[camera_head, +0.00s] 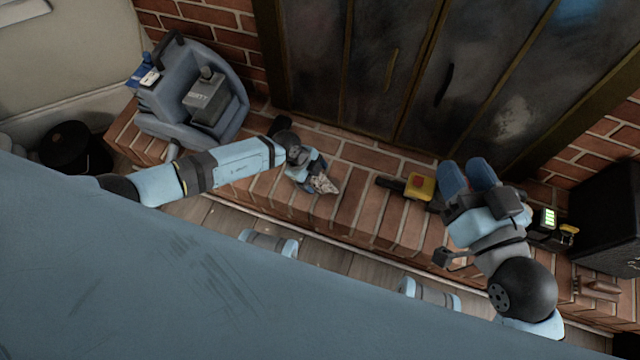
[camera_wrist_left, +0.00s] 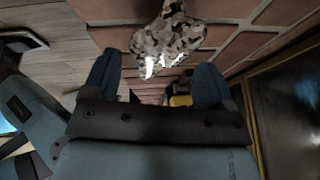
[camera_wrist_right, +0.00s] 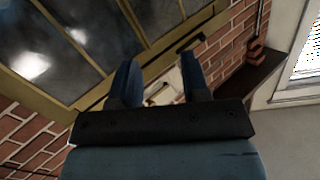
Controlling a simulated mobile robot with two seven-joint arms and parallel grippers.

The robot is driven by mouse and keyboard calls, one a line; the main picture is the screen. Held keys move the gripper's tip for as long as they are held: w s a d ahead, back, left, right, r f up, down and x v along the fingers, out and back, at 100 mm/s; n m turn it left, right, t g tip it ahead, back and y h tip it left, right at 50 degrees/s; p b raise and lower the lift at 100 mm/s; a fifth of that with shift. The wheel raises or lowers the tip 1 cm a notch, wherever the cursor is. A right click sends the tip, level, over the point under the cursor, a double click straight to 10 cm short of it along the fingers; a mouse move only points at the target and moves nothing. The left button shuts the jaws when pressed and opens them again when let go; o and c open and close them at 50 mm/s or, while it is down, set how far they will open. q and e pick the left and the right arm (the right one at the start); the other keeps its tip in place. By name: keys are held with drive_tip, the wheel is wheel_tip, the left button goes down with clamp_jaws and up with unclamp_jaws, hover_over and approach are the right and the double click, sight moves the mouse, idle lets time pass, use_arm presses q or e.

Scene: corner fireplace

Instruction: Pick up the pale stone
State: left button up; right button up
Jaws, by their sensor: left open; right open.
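The pale stone (camera_head: 323,184) is a speckled white, brown and dark lump on the brick hearth. My left gripper (camera_head: 311,168) is right beside it in the head view and hides part of it. In the left wrist view the stone (camera_wrist_left: 168,40) shows ahead, in line with the gap between the two blue fingers of my left gripper (camera_wrist_left: 157,64). Those fingers are apart, and I cannot tell whether either touches the stone. My right gripper (camera_head: 467,166) is open and empty above the hearth further right; its spread fingers (camera_wrist_right: 159,62) show in the right wrist view.
A grey-blue tool case (camera_head: 190,105) stands on the hearth at left. A yellow-and-red box (camera_head: 420,186) lies between my grippers. A device with a green screen (camera_head: 546,219) and a black box (camera_head: 610,215) stand at right. The dark fireplace doors (camera_head: 395,75) rise behind.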

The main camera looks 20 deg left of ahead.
sight(316, 179)
use_arm(q)
drive_tip(key=b+x, duration=0.2)
drive_tip(key=x, duration=0.2)
drive_tip(key=shift+f+b, duration=0.15)
drive_tip(key=shift+b, duration=0.25)
drive_tip(key=shift+d+f, duration=0.1)
drive_tip(key=shift+f, duration=0.05)
drive_tip(key=c, duration=0.9)
drive_tip(key=shift+c, duration=0.7)
use_arm(e)
drive_tip(key=shift+w+d+f+n, duration=0.35)
drive_tip(key=shift+w+f+n, duration=0.15)
drive_tip(key=shift+w+n, duration=0.25)
use_arm(q)
drive_tip(key=shift+r, duration=0.2)
